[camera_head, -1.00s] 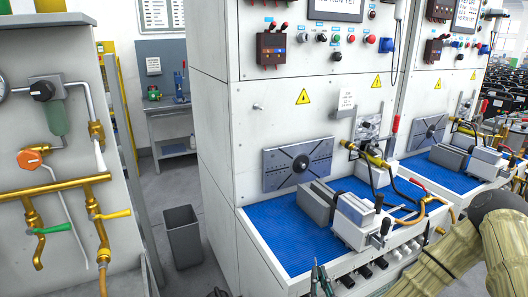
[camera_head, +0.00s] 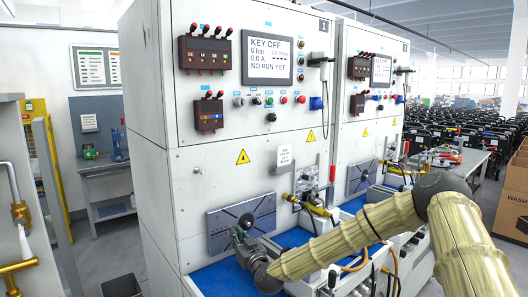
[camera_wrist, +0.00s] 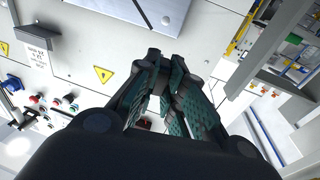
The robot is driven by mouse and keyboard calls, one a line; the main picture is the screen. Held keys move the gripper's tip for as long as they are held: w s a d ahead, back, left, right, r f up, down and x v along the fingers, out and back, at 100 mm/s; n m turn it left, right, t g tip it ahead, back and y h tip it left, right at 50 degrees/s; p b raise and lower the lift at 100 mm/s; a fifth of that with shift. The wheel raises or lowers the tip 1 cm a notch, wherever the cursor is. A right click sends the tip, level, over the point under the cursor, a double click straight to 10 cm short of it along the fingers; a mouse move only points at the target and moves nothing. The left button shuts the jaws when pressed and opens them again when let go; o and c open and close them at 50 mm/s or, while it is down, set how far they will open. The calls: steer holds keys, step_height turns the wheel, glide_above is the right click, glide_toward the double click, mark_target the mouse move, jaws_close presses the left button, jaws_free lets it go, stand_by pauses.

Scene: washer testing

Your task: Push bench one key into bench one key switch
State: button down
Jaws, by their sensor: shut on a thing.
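Bench one is the near white cabinet (camera_head: 275,150), marked 1, with a screen (camera_head: 268,58) reading KEY OFF, 0 bar, 0.0 A, NO RUN YET. A row of small round controls runs below the screen; the leftmost, pale one (camera_head: 239,102) looks like the key switch, but it is too small to be certain.
The slotted plate (camera_head: 241,226) and blue work surface (camera_head: 215,279) are close to my gripper. A breaker block (camera_head: 209,115) and blue socket (camera_head: 316,103) flank the controls. A handset with a hanging cord (camera_head: 321,61) is at right. The cabinet front above my gripper is mostly clear.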

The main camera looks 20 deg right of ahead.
steer(key=w+d+r+n+g+y+p, duration=0.15)
steer(key=w+d+r, duration=0.3)
steer(key=r, duration=1.05)
steer(key=w+d+r+y+p, duration=0.1)
steer(key=w+d+r+p, duration=0.3)
steer(key=r, duration=1)
steer(key=w+d+r+n+y, duration=0.1)
steer(key=w+d+r, duration=0.3)
steer(key=r, duration=1.1)
steer(key=shift+m+h, duration=0.25)
steer(key=p+x, duration=0.1)
steer(key=x, duration=0.1)
steer(key=p+x, duration=0.1)
steer(key=x, duration=0.1)
steer(key=shift+w+d, duration=0.2)
steer(key=shift+w+b, duration=0.1)
steer(key=shift+b, duration=0.7)
steer(key=shift+b+x, duration=1.05)
steer(key=shift+x, duration=0.5)
stand_by(0.4)
